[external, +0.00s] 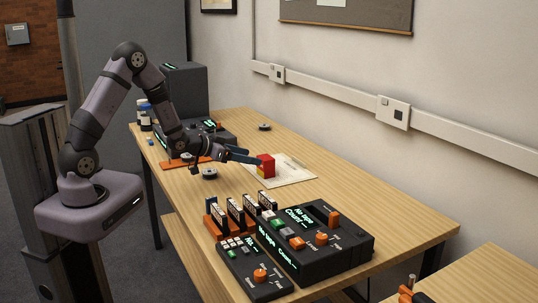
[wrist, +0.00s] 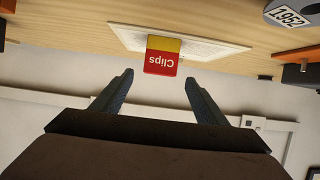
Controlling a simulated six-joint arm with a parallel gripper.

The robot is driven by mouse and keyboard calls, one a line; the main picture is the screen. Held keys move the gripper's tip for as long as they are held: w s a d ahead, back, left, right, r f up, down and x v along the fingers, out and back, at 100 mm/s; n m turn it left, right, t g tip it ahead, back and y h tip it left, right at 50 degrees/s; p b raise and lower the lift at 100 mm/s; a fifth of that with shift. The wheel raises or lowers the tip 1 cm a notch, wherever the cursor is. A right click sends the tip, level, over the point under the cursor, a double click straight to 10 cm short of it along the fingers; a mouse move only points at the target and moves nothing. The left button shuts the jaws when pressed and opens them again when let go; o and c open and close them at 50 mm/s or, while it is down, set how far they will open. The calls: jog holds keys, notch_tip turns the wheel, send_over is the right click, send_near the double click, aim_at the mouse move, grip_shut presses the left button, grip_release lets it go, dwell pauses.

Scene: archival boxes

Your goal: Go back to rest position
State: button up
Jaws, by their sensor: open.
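My gripper (external: 248,156) reaches out over the wooden table, low and level, pointing toward a small red and yellow box. In the wrist view, my gripper (wrist: 157,88) has its two dark fingers spread wide with nothing between them. The box (external: 266,166) stands on a pale sheet just beyond the fingertips. In the wrist view the box (wrist: 162,56) shows the label "Clips" upside down, and it appears apart from the fingers.
The pale sheet (external: 295,172) lies on the table (external: 330,192). Black consoles with orange knobs (external: 318,240) and a rack of upright cards (external: 240,212) stand toward the front. A dark device (external: 218,130) and a tall grey box (external: 186,88) stand behind. The wall (external: 350,75) runs along the right.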

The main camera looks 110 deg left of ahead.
dwell(0.4)
jog(key=w+d+r+m+g+h+p, duration=0.1)
jog(key=w+d+r+m+h+p, duration=0.2)
jog(key=d, duration=0.8)
jog(key=w+d+r+m+g+h+p, duration=0.1)
jog(key=w+d+m+g+h, duration=0.3)
jog(key=d, duration=0.6)
jog(key=s+d+g+h, duration=0.1)
jog(key=s+d, duration=0.3)
jog(key=d, duration=0.4)
jog(key=s+d+m+g+p, duration=0.1)
jog(key=s+d+g, duration=0.1)
jog(key=s+d, duration=0.3)
jog(key=s+d+m+g+h+p, duration=0.1)
jog(key=s+d, duration=0.4)
jog(key=d, duration=0.7)
jog(key=shift+d+g+h, duration=0.2)
jog(key=shift+g+h, duration=0.1)
